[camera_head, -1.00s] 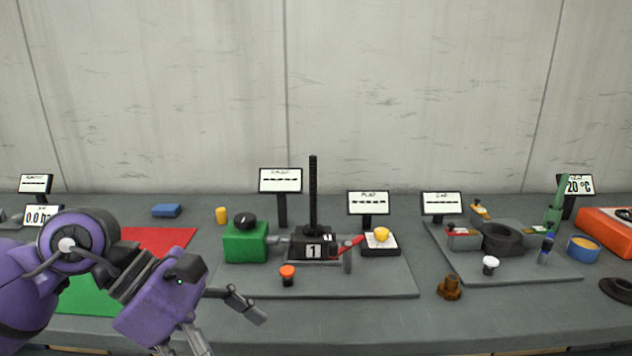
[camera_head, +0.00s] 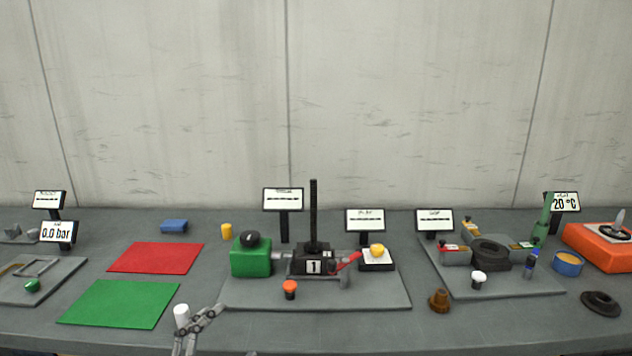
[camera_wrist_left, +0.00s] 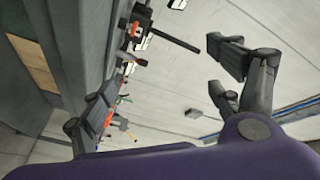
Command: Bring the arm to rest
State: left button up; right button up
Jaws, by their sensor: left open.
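My right gripper is in neither view.
A green mat (camera_head: 122,303) and a red mat (camera_head: 157,258) lie to the left. The screw jack (camera_head: 313,262) stands on a grey board (camera_head: 375,297) mid-table.

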pick_arm(q)
jog(key=s+a+f+n+g+y+p, duration=0.1)
jog(key=s+a+f+n+g+y, duration=0.15)
jog(key=s+f+n, duration=0.45)
jog(key=s+a+f+n+g+y+p, duration=0.2)
jog(key=s+f+n+g+y, duration=0.15)
jog(key=s+f, duration=0.75)
jog(key=s+f+n+g+p, duration=0.1)
jog(key=s+f, duration=0.3)
jog(key=s, duration=0.4)
jog(key=s+d+f+n+g+y+p, duration=0.1)
jog(key=s+f+n, duration=0.2)
jog(key=s, duration=0.6)
notch_tip(320, 180, down, 2)
jog(key=shift+s+d+f+g, duration=0.2)
jog(key=shift+s+g, duration=0.05)
jog(key=shift+g, duration=0.05)
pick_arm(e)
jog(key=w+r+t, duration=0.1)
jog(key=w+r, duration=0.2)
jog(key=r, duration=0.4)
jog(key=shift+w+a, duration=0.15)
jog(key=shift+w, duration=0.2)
pick_arm(q)
jog(key=shift+n, duration=0.25)
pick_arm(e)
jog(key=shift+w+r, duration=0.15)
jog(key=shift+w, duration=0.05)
